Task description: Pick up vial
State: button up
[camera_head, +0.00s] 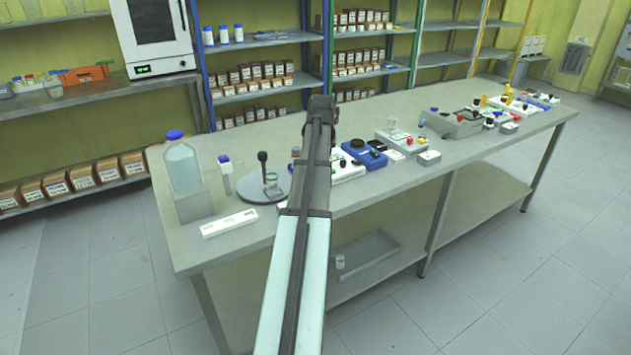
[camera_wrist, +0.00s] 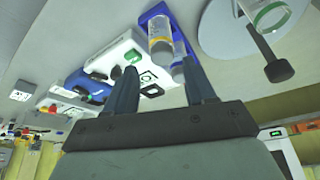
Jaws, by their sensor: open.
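The vials show just beyond the fingertips; I cannot tell the exact distance. In the head view my arm reaches over the bench (camera_head: 250,235) and hides this spot and the fingers.
A large blue-capped bottle (camera_head: 183,168), a small blue-capped bottle (camera_head: 225,175) and a round stirrer plate (camera_head: 262,190) with a glass beaker (camera_head: 272,186) stand left of my arm. Devices, including a blue one (camera_head: 364,153), line the bench to the right.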

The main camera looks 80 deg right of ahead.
jog(key=x, duration=0.6)
jog(key=shift+w+d, duration=0.1)
jog(key=shift+x, duration=2.65)
jog(key=shift+w+d, duration=0.1)
jog(key=shift+d, duration=0.05)
jog(key=c, duration=0.7)
jog(key=shift+r, duration=0.15)
